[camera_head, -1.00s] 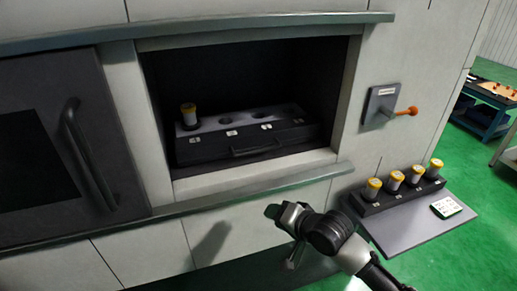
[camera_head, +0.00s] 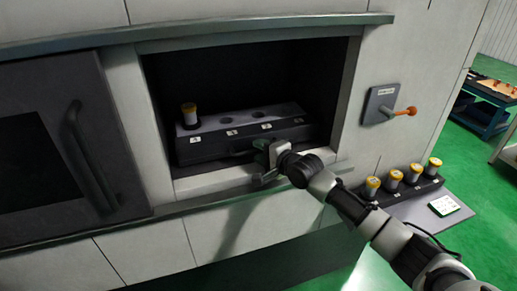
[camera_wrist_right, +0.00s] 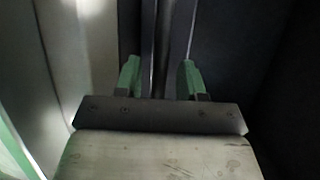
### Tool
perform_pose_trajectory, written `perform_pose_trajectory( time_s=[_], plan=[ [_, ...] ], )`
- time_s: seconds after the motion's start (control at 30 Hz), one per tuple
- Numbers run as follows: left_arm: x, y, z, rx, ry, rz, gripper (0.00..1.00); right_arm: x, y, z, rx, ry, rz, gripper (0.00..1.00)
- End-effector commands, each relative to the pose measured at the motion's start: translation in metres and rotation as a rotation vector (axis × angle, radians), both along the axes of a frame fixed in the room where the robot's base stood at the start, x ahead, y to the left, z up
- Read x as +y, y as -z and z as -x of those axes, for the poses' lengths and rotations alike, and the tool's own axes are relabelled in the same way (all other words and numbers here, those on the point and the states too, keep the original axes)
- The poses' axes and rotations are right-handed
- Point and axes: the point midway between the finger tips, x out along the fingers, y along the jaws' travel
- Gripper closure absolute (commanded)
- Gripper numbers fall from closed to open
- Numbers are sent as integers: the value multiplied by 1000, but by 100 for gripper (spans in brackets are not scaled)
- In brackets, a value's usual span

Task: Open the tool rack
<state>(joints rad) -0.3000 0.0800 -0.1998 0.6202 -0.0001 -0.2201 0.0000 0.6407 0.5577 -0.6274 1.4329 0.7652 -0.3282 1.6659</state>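The tool rack (camera_head: 200,151) is a black drawer-like block with numbered holes on top, inside the dark recess of the machine. My left gripper is not in view.
The recess has a pale sill (camera_head: 205,184) below the rack. A door with a handle (camera_head: 88,155) is on the left. An orange-knobbed lever (camera_head: 408,111) is on the right wall.

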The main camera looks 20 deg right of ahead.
Motion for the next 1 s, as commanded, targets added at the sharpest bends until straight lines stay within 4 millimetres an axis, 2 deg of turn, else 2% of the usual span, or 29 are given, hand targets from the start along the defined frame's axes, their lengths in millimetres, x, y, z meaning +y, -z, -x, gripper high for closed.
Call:
perform_pose_trajectory(
  time_s=[0.13,0.43,0.47,0.7,1.0],
  plan=[
    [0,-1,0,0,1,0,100,5,1,-9,0,0,1,61],
    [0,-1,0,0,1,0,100,5,2,-11,-1,0,2,61],
    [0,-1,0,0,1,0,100,5,2,-11,-1,0,2,62],
    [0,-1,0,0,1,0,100,5,3,-11,-1,0,2,99],
    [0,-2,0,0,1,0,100,5,2,-11,0,0,1,100]
  ],
)
